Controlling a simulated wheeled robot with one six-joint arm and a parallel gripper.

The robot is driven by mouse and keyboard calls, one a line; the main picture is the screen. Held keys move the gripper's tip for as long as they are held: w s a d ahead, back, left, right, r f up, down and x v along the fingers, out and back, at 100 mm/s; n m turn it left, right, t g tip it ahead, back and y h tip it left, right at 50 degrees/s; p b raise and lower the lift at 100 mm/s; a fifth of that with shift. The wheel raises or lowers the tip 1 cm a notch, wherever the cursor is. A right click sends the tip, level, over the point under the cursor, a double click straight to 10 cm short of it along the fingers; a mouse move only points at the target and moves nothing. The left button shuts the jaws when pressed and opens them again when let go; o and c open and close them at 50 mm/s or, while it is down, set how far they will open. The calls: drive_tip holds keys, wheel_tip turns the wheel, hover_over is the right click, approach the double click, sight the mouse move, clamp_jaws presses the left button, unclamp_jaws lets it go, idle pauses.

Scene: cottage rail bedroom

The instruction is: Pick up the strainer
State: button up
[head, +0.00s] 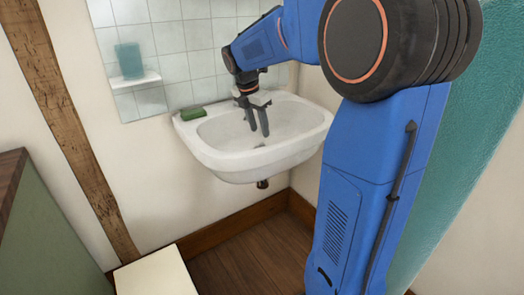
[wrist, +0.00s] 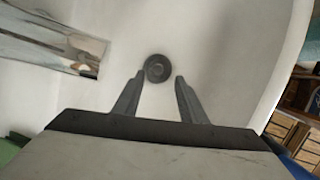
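A small round dark piece, which looks like the strainer (wrist: 158,69), lies at the bottom of the white basin (wrist: 220,75). In the head view it shows as a small dark spot (head: 260,146) low in the sink (head: 215,135). My gripper (head: 259,134) points down into the basin above it. In the wrist view my gripper's two fingers (wrist: 160,76) are apart with nothing between them, and the strainer appears just beyond and between the tips. I cannot tell the exact height gap.
A metal tap (wrist: 55,45) juts in at the left of the wrist view. A green block (head: 193,114) lies on the sink's left rim. A teal cup (head: 130,60) stands on a small wall shelf (head: 137,82). A pale flat-topped item (head: 155,275) stands below on the left.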

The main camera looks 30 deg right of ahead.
sight(262, 144)
drive_tip(key=shift+a+x, duration=0.1)
drive_tip(key=shift+x, duration=1.6)
drive_tip(key=shift+a+x, duration=0.15)
drive_tip(key=shift+x, duration=1.6)
drive_tip(key=shift+w, duration=0.1)
clamp_jaws()
